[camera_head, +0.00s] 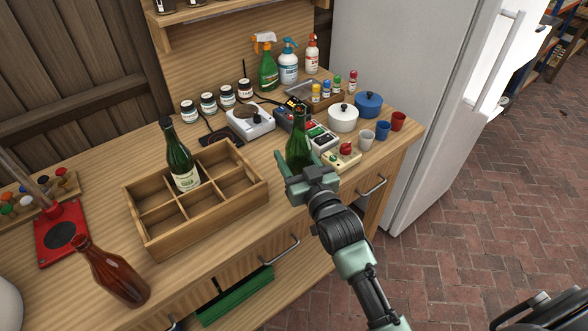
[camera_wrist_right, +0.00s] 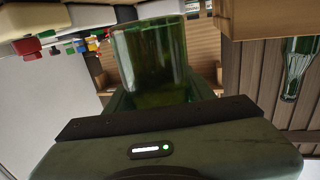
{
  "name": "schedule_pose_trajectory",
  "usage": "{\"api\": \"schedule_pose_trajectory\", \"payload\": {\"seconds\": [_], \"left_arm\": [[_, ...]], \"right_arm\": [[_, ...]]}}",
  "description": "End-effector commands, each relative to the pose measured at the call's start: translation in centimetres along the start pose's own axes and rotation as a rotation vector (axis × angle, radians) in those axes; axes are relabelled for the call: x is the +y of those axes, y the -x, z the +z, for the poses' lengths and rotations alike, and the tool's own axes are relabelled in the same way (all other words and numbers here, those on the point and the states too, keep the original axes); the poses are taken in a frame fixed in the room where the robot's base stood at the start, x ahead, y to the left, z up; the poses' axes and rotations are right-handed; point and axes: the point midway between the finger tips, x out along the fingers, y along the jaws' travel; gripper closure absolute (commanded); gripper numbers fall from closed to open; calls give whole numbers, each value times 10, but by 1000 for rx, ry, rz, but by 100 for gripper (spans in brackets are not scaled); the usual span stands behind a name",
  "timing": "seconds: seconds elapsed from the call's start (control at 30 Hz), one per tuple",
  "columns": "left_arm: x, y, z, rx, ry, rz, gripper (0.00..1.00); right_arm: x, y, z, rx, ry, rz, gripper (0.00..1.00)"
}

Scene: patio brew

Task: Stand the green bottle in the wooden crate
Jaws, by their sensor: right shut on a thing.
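A green bottle (camera_head: 299,148) is upright between the fingers of my right gripper (camera_head: 302,178), which is shut on it. The held bottle also shows in the right wrist view (camera_wrist_right: 152,62). The gripper and bottle are to the right of the wooden crate (camera_head: 208,215), apart from it, near the counter's front edge. The crate is divided into several compartments. A second green bottle (camera_head: 181,165) with a pale label stands in the middle compartment of its back row; the other compartments look empty. My left gripper is not in view.
Behind the crate are jars (camera_head: 208,103) and a white scale (camera_head: 250,122).

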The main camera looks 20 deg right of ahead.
Motion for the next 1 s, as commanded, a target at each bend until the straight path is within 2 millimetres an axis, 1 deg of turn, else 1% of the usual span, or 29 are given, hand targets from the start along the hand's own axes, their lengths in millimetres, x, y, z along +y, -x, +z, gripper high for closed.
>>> {"api": "schedule_pose_trajectory", "payload": {"seconds": [0.1, 0.3, 0.4, 0.67, 0.8, 0.83, 0.87, 0.9, 1.0], "left_arm": [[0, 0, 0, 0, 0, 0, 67], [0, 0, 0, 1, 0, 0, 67], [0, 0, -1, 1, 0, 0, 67], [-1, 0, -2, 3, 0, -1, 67], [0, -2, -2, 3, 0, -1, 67], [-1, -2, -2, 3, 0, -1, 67], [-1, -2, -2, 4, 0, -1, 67], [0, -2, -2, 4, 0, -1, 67], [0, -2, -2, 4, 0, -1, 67]], "right_arm": [[0, 0, 6, 4, 0, 0, 99], [0, 0, 36, 0, 0, 0, 99], [0, 0, 44, 3, 0, 0, 99], [0, 0, 45, 5, 0, 0, 99], [0, 0, 49, 4, 0, 0, 99], [0, 0, 50, 0, 0, 0, 38], [0, 0, 49, 0, 0, 0, 30], [0, 0, 49, 0, 0, 0, 25], [0, 0, 49, 0, 0, 0, 25]]}}
